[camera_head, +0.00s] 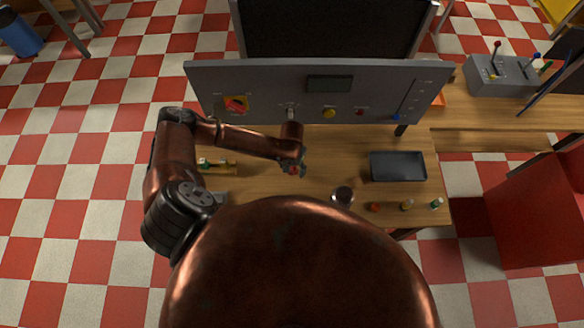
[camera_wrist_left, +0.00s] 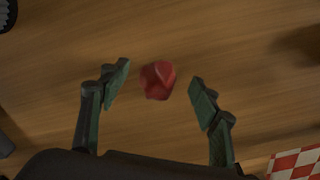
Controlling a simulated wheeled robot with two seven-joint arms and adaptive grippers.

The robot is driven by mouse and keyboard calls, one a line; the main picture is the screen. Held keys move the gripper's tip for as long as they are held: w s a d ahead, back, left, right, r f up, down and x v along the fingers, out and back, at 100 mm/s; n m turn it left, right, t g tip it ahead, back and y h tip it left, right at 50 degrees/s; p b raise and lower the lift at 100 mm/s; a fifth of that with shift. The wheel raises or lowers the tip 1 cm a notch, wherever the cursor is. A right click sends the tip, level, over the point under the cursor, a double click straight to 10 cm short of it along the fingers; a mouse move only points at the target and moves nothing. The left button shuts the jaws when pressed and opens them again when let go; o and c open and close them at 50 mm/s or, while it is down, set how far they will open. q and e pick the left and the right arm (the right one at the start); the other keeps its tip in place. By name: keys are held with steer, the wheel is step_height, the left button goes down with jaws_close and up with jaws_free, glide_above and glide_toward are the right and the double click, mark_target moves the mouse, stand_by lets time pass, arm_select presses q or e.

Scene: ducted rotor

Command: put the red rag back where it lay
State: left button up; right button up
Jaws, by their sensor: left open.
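A small crumpled red lump, which looks like the red rag (camera_wrist_left: 157,80), lies on the wooden table (camera_wrist_left: 215,40) in the left wrist view. My left gripper (camera_wrist_left: 156,85) is open, its two green fingers apart on either side of the rag without visibly touching it. In the head view my left gripper (camera_head: 293,167) points down over the middle of the table and mostly hides the rag. My right gripper is not in view.
A grey control panel (camera_head: 270,85) stands along the table's back. A dark tray (camera_head: 397,168) is at the right, with a dark round object (camera_head: 342,195) and several small items near the front edge. A small holder (camera_head: 215,167) is at the left. Bare wood lies between gripper and tray.

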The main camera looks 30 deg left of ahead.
mark_target(292, 168)
arm_select(q)
steer(key=shift+w+r, duration=0.1)
steer(key=shift+r, duration=0.15)
step_height(292, 168, up, 12)
steer(key=b, duration=0.1)
steer(key=shift+f, duration=0.2)
stand_by(0.4)
